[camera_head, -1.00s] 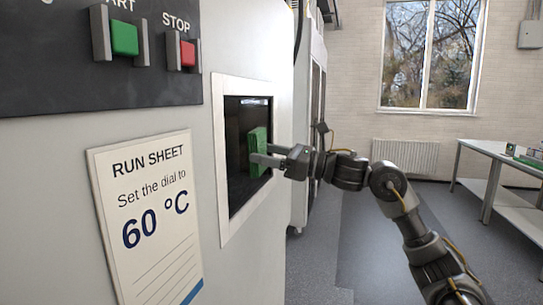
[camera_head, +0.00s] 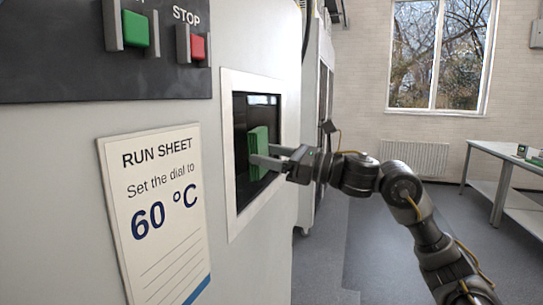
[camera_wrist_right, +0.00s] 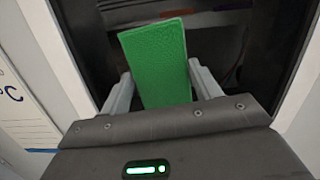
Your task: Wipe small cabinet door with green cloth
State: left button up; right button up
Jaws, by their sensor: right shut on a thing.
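The green cloth (camera_head: 258,152) is a flat, block-like pad, held upright between the fingers of my right gripper (camera_head: 268,155). The right gripper is shut on it, at the dark window of the small cabinet door (camera_head: 240,185), which has a white frame. The cloth also shows in the right wrist view (camera_wrist_right: 157,62), standing up between the two grey fingers with the dark pane behind it. I cannot tell whether the cloth touches the pane. My left gripper is not in view.
A run sheet reading 60 °C (camera_head: 158,215) is fixed left of the door. A green START button (camera_head: 134,30) and a red STOP button (camera_head: 197,47) sit on the dark panel above. A table (camera_head: 505,160) stands far right; the floor between is clear.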

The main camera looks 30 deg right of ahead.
aim_at(260, 145)
jog(key=shift+s+a, duration=1.15)
jog(key=shift+a, duration=0.15)
jog(key=shift+s+a, duration=1.1)
jog(key=shift+a, duration=0.2)
jog(key=shift+d+r+p, duration=0.1)
jog(key=shift+r+p, duration=0.95)
jog(key=shift+r, duration=0.25)
jog(key=shift+w+d, duration=0.15)
jog(key=shift+w+d+b, duration=0.4)
jog(key=shift+d+b, duration=0.05)
jog(key=shift+b, duration=0.1)
jog(key=shift+w+d, duration=1)
jog(key=shift+d, duration=0.05)
jog(key=shift+w+d+b, duration=0.3)
jog(key=shift+w+d, duration=0.4)
jog(key=shift+d, duration=0.15)
jog(key=shift+w+d, duration=1.15)
jog(key=shift+d, duration=0.15)
